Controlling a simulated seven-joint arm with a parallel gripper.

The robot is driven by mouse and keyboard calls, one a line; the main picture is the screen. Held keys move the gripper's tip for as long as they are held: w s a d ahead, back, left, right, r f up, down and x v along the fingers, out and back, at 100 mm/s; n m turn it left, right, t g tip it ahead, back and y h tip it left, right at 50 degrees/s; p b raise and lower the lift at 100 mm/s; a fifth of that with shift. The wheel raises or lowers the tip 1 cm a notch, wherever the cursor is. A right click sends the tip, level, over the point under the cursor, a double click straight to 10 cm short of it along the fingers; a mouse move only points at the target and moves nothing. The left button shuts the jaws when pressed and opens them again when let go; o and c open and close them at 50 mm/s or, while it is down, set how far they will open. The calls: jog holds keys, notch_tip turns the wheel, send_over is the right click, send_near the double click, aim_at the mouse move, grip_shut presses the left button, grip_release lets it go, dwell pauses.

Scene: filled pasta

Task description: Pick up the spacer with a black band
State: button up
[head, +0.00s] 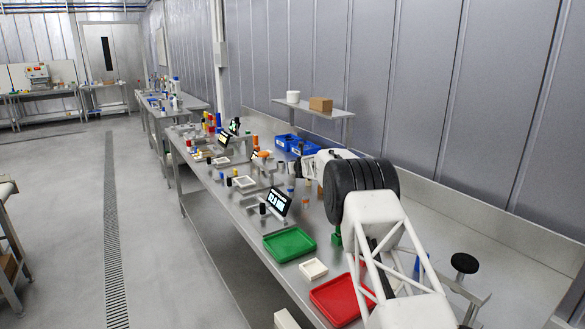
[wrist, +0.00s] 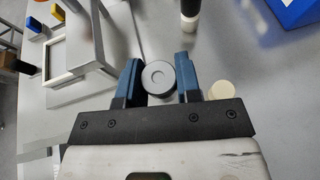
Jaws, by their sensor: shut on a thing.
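In the wrist view my gripper (wrist: 159,70) has its two blue fingers on either side of a round grey piece (wrist: 158,76), shut on it. I see this piece from its top, a grey disc with a small centre hole. Its side is hidden, so I cannot tell whether it has a black band. Another upright piece with a dark part and a pale end (wrist: 189,20) stands apart at the top of the wrist view. A cream round piece (wrist: 221,89) is just right of the right finger. In the head view my arm largely hides the gripper.
A blue bin (wrist: 294,10) is at the wrist view's top right; a white-rimmed tray (wrist: 52,75) and a metal stand (wrist: 96,45) are left. In the head view, a green tray (head: 289,258), a small white tray (head: 313,276) and a red tray (head: 322,303) lie on the bench's near part.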

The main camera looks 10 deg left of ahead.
jog(key=shift+s+d, duration=0.45)
jog(key=shift+s, duration=0.3)
jog(key=shift+s+d, duration=0.5)
jog(key=shift+s, duration=0.2)
jog(key=shift+s+d, duration=0.45)
jog(key=shift+s, duration=0.3)
jog(key=shift+d, duration=0.1)
